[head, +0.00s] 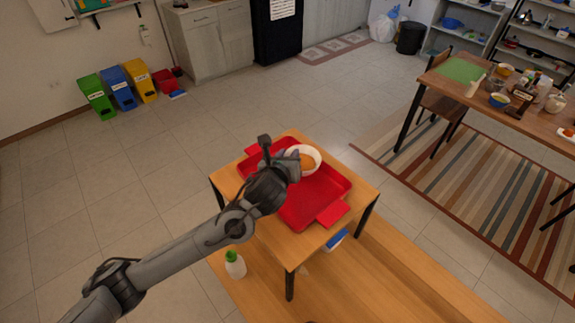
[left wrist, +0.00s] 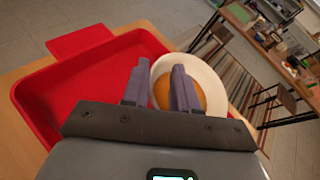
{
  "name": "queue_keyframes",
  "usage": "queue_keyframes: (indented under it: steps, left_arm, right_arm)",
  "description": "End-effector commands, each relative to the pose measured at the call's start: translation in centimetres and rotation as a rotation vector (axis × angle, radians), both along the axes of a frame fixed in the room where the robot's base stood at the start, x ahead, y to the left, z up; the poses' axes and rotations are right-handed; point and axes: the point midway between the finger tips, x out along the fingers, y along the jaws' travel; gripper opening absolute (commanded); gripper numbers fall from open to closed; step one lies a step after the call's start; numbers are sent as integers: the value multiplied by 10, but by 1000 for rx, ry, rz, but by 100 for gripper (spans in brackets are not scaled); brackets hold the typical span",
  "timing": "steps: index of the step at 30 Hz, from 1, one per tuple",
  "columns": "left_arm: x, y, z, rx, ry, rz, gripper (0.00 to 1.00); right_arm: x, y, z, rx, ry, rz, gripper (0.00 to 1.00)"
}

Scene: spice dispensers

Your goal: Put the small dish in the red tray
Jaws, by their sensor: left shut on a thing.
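The small dish (head: 314,153) is a round white bowl with orange-brown contents. My left gripper (head: 290,164) is at its near-left side, shut on its rim. The left wrist view shows the dish (left wrist: 217,82) with its near rim between the two fingers (left wrist: 159,82). The red tray (head: 318,196) lies on a small wooden table, with a handle at each end. The dish overlaps the tray's far edge in the head view; its exact height above the tray is hard to tell. The tray also fills the left of the left wrist view (left wrist: 85,80). My right gripper is out of view.
The small wooden table (head: 362,188) has narrow bare margins around the tray. A cluttered dining table (head: 455,85) stands at right. Open floor lies left.

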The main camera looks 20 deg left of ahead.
Motion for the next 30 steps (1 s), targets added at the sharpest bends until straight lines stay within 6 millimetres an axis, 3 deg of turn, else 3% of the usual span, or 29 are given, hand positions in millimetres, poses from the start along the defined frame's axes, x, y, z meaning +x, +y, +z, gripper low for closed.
queue_keyframes:
  steps: [5, 15, 27, 28, 30]
  left_arm:
    - [0, 2, -6, 0, -1, -1, 0]
    - [0, 2, -41, -1, 0, -1, 0]
    - [0, 2, -42, 0, -1, 0, 0]
    - [0, 2, -42, 1, 0, 0, 31]
    - [0, 2, -42, 1, 0, 0, 42]
  right_arm:
    - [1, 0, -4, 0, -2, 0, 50]
    - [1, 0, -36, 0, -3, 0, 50]
    - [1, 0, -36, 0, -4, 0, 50]
    - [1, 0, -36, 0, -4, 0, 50]
    - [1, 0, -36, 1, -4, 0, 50]
